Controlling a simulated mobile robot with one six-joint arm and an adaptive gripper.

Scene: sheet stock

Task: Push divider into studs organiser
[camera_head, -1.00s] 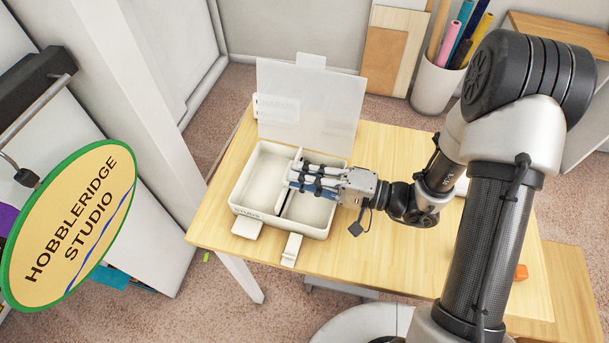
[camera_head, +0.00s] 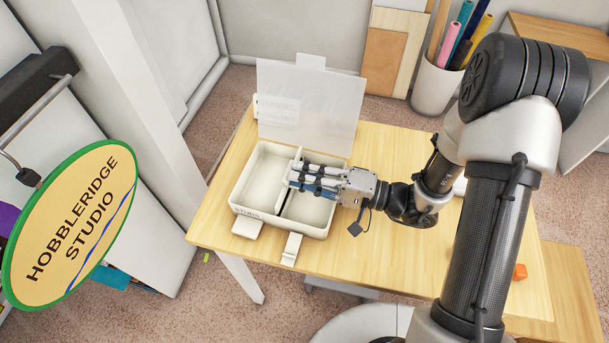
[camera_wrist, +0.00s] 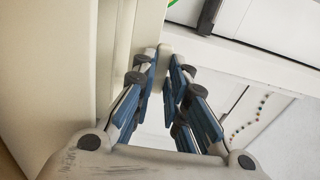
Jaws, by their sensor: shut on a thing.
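The studs organiser (camera_head: 262,221) is a cream box on the wooden table, with lettering on its front wall. Its translucent lid (camera_head: 310,105) stands open at the back. The divider (camera_head: 283,205) is a thin pale strip standing inside the box, between a left and a right compartment. My gripper (camera_head: 292,178) reaches in from the right, low over the box, with its fingers shut on the divider. In the wrist view the fingertips (camera_wrist: 164,75) close on a pale edge of it (camera_wrist: 164,52). The fingers hide part of the divider, and I cannot tell how deep it sits.
Two pale latch flaps (camera_head: 291,249) stick out at the box's front. The wooden table (camera_head: 395,255) is clear to the front right, apart from a small orange block (camera_head: 520,271). A hanging oval sign (camera_head: 70,225) is at the left. A bin of rolls (camera_head: 436,85) stands behind.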

